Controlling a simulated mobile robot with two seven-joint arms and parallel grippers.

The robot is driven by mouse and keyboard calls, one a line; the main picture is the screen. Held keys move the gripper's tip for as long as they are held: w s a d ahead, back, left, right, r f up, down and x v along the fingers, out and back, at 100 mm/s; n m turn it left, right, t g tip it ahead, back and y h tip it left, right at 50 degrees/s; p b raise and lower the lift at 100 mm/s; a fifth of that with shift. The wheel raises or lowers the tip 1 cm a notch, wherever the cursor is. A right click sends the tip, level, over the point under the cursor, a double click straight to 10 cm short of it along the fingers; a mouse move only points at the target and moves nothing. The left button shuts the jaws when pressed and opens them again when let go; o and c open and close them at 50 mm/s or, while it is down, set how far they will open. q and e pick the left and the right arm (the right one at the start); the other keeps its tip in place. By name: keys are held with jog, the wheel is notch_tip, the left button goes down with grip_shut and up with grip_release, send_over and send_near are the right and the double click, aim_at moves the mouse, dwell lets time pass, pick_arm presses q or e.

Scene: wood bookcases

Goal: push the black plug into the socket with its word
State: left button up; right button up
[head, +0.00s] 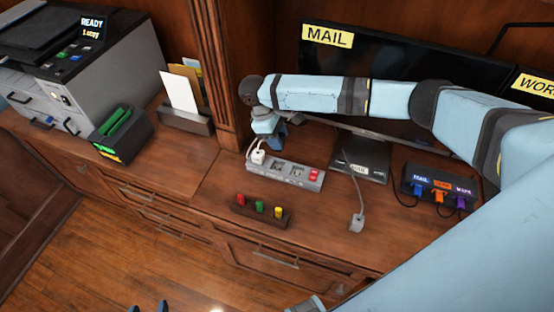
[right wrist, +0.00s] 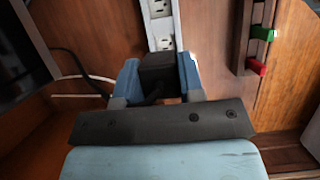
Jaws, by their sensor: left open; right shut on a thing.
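My right gripper (right wrist: 160,82) is shut on the black plug (right wrist: 158,70), which sits between its blue fingers. In the head view the right gripper (head: 270,132) is above the back left part of the grey power strip (head: 318,187), and the black plug is hidden there. In the right wrist view, sockets of the power strip (right wrist: 165,43) show just beyond the plug; I cannot tell whether they touch. A white plug (head: 258,156) sits at the strip's left end, and a red switch is at its right end. The socket words are too small to read. My left gripper (head: 150,308) is open at the bottom edge.
A grey plug on a cable (head: 357,222) lies right of the strip. A block with red, green and yellow pieces (head: 262,211) stands in front. A black hub (head: 440,184) with coloured plugs is right. A monitor labelled MAIL (head: 327,36) stands behind; a printer (head: 60,75) is left.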

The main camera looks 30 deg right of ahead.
notch_tip(320, 180, down, 10)
jog(key=shift+f, duration=0.2)
dwell(0.3)
jog(key=shift+f, duration=0.15)
jog(key=o, duration=0.9)
